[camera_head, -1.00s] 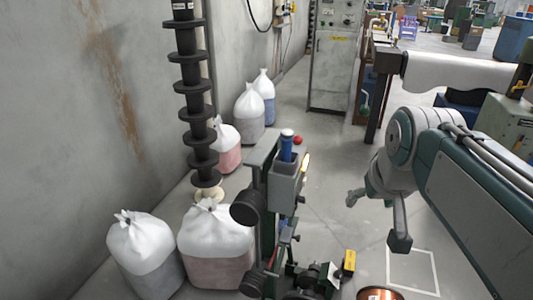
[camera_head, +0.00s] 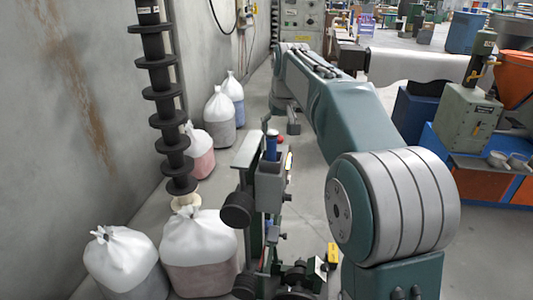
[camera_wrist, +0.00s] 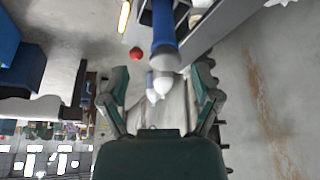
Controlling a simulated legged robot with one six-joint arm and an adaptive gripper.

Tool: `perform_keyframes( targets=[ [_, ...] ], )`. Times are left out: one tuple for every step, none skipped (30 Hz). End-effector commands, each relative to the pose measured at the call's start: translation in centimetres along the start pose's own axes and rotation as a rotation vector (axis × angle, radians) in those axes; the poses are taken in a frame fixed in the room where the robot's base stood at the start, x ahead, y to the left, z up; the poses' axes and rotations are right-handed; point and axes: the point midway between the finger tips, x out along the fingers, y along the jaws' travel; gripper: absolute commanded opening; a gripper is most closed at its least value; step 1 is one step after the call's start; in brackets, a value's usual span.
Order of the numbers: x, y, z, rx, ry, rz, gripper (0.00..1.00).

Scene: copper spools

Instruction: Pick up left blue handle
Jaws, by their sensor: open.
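The blue handle (camera_head: 271,147) stands upright on top of the dark machine, left of my arm in the head view. In the wrist view the blue handle (camera_wrist: 164,27) has a pale rounded end and points down the picture toward the space between my fingers. My gripper (camera_wrist: 161,84) is open, with one green-grey finger on each side of that space. Nothing is clearly held. In the head view my gripper (camera_head: 291,121) is partly hidden by my arm, near and beyond the handle.
The machine (camera_head: 268,185) has dark rollers at its left. Tied white bags (camera_head: 198,240) stand along the wall, beside a black column of discs (camera_head: 163,92). A red round thing (camera_wrist: 136,54) lies near the handle in the wrist view. Open floor lies beyond the machine.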

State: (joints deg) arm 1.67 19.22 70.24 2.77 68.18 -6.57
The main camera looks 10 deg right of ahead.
Motion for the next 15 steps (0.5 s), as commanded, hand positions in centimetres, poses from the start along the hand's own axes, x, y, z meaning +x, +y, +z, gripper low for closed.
perform_keyframes(
  targets=[
    [1.1, -0.1, 0.1, -0.001, -0.005, 0.0, 0.81],
    [1.6, -0.3, 0.1, -0.002, -0.005, 0.001, 0.81],
    [2.2, -0.5, 0.0, -0.003, -0.004, 0.002, 0.81],
    [2.5, -0.6, 0.0, -0.004, -0.003, 0.003, 0.81],
    [2.8, -0.6, 0.0, -0.004, -0.002, 0.004, 0.81],
    [3.1, -0.6, 0.0, -0.004, -0.001, 0.004, 0.81],
    [3.3, -0.7, 0.0, -0.004, -0.001, 0.005, 0.81],
    [3.5, -0.7, 0.0, -0.004, -0.001, 0.005, 0.81],
    [3.8, -0.8, 0.0, -0.004, -0.002, 0.005, 0.81],
    [4.1, -0.8, 0.0, -0.004, -0.003, 0.005, 0.81],
    [4.5, -0.7, 0.0, -0.004, -0.003, 0.005, 0.81],
    [5.2, -0.7, 0.1, -0.004, -0.004, 0.004, 0.81],
    [5.7, -0.6, 0.1, -0.004, -0.004, 0.004, 0.81],
    [6.2, -0.6, 0.0, -0.003, -0.004, 0.003, 0.81],
    [6.8, -0.5, 0.0, -0.003, -0.003, 0.003, 0.81]
  ],
)
